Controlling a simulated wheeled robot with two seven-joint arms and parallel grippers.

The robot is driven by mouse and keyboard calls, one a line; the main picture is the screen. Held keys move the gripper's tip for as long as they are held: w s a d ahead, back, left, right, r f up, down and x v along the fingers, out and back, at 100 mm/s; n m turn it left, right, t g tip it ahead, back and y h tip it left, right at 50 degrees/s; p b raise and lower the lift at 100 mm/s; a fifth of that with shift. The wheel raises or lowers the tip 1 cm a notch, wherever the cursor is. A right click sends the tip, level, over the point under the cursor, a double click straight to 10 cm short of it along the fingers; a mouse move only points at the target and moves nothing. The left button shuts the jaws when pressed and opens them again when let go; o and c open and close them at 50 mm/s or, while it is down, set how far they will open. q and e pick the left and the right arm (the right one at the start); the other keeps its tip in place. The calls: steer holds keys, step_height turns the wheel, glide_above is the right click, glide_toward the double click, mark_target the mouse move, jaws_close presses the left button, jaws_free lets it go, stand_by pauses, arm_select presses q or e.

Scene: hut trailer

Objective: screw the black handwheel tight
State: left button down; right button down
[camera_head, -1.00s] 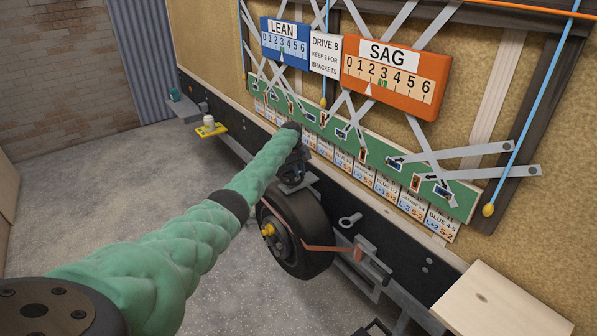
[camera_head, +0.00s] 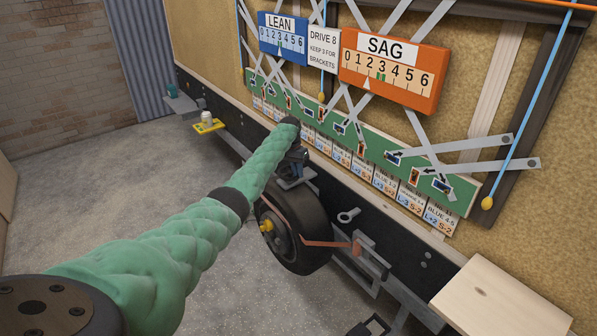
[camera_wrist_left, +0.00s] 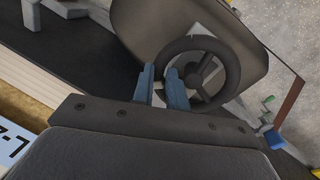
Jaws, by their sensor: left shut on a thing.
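The black handwheel (camera_wrist_left: 230,72) shows in the left wrist view as a dark ring with spokes, in front of the wheel's dark grey fender or tyre. My left gripper (camera_wrist_left: 163,82) has its two blue-grey fingers at the near left part of the ring, shut on its rim. In the head view my left gripper (camera_head: 296,158) is at the trailer's side above the tyre, at the end of my green-sleeved arm. There the handwheel is mostly hidden by the gripper and arm. My right gripper is not in view.
The tyre (camera_head: 300,235) with a yellow hub sits below the gripper. A LEAN gauge (camera_head: 283,38) and a SAG gauge (camera_head: 394,70) hang above a green strip (camera_head: 350,140). A wooden block (camera_head: 500,300) juts out at lower right. Floor at left is clear.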

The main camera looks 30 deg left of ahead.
arm_select(q)
steer(key=m, duration=0.2)
steer(key=s+m, duration=0.1)
steer(key=shift+a+r+m+g, duration=0.2)
steer(key=shift+r+m+g, duration=0.1)
steer(key=shift+m, duration=0.1)
steer(key=m, duration=0.1)
steer(key=s+m, duration=0.1)
steer(key=shift+a+m+b, duration=0.2)
steer(key=shift+m+b, duration=0.2)
steer(key=shift+s+a+m+g+y, duration=0.15)
steer(key=shift+m+g+y, duration=0.2)
steer(key=shift+m, duration=0.35)
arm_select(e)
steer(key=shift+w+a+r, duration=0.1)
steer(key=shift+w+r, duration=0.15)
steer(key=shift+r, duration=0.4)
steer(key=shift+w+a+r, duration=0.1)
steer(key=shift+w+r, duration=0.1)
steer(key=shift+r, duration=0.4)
arm_select(q)
steer(key=shift+r, duration=0.1)
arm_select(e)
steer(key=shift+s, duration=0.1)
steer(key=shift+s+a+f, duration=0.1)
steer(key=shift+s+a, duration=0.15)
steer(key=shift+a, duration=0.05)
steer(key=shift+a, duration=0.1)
